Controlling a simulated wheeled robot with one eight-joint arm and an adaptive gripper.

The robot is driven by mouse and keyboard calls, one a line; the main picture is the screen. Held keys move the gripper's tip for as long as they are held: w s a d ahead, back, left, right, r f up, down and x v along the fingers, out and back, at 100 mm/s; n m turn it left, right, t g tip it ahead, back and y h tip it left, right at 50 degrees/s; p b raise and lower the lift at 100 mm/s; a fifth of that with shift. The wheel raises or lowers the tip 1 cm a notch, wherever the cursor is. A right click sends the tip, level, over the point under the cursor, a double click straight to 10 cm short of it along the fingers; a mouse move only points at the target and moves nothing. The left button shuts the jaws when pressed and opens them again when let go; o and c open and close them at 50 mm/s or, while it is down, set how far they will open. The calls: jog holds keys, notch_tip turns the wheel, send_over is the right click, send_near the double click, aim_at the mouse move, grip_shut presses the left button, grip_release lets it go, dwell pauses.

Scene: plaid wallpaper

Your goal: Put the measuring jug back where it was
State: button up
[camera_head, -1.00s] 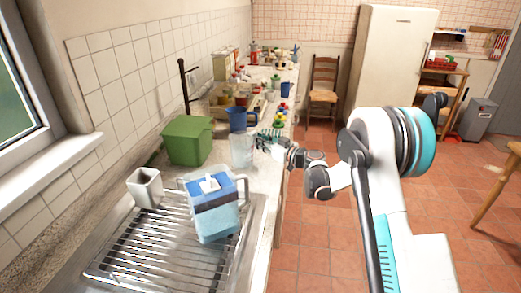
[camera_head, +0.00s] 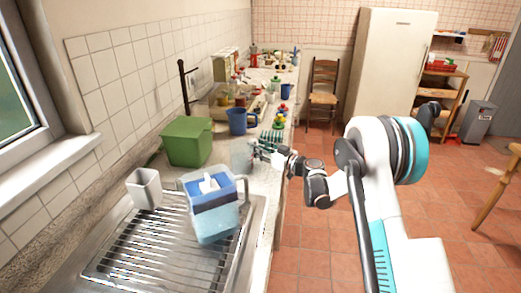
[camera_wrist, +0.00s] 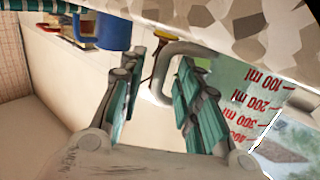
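The clear measuring jug (camera_head: 242,157) is on the worktop, beyond the blue and white pitcher and right of the green box. The teal fingers stand apart, with space on both sides of the handle. In the head view my gripper (camera_head: 262,147) is at the right side of the jug. The jug's base is hard to make out.
The blue and white pitcher (camera_head: 213,205) stands on the metal drainer (camera_head: 150,250), with a white cup (camera_head: 144,188) beside it. A green box (camera_head: 188,142) and a blue mug (camera_head: 238,121) are close to the jug. Several small items crowd the counter farther back.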

jog(key=shift+r, duration=0.1)
jog(key=shift+s+d+r, duration=0.1)
jog(key=shift+s+d, duration=0.05)
jog(key=shift+d, duration=0.05)
jog(key=f+p+v, duration=0.1)
jog(key=p+v, duration=0.2)
jog(key=v, duration=0.9)
jog(key=s+r+m+g+h, duration=0.4)
jog(key=s+r+h, duration=0.1)
jog(key=s+r, duration=1.05)
jog(key=s+d+f+m+h, duration=0.1)
jog(key=s+d+h, duration=0.1)
jog(key=s, duration=0.7)
jog(key=s+d+f+m+h, duration=0.1)
jog(key=s+d+m+h, duration=0.1)
jog(key=s, duration=0.8)
jog(key=s+d+f+m+h, duration=0.1)
jog(key=s+d+m+h, duration=0.1)
jog(key=s+d, duration=0.3)
jog(key=s+h, duration=0.1)
jog(key=s, duration=0.3)
jog(key=shift+s+g+h, duration=0.25)
jog(key=shift+g+h, duration=0.05)
jog(key=shift+g, duration=0.1)
